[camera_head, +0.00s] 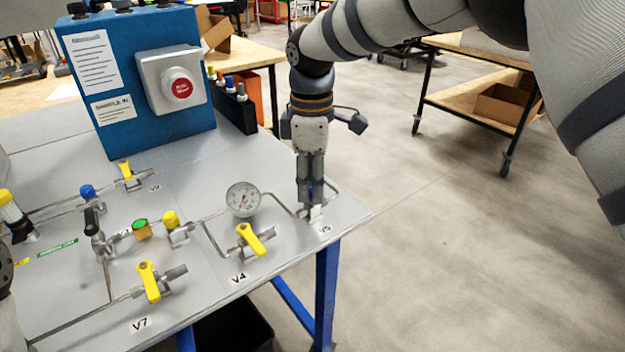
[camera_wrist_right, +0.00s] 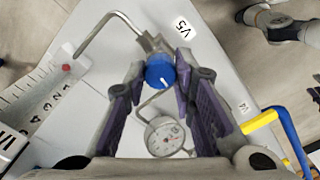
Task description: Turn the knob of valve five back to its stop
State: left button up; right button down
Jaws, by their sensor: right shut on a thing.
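Valve five's blue knob (camera_wrist_right: 160,70) shows in the right wrist view, on a metal fitting with bent tubing beside the V5 label (camera_wrist_right: 181,27). My right gripper (camera_wrist_right: 160,78) has its purple fingers on either side of the knob and is shut on it. A small white mark shows on the knob. In the head view my right gripper (camera_head: 312,203) points straight down at the panel's right corner and hides the knob. The V5 label (camera_head: 325,229) lies just in front of it. My left gripper is not in view.
A pressure gauge (camera_head: 243,199) stands left of my right gripper. The yellow handles of V4 (camera_head: 251,240) and V7 (camera_head: 149,282) are nearer the front. A blue box with a red button (camera_head: 178,88) stands behind. Open floor lies right of the bench.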

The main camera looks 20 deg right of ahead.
jog(key=m, duration=0.3)
jog(key=shift+m, duration=0.4)
jog(key=m, duration=0.4)
jog(key=shift+m+p, duration=0.3)
jog(key=m, duration=0.4)
jog(key=shift+f, duration=0.1)
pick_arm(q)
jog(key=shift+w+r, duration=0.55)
pick_arm(e)
jog(key=shift+m, duration=2.1)
jog(key=c, duration=1.3)
grip_release()
jog(key=shift+c, duration=0.2)
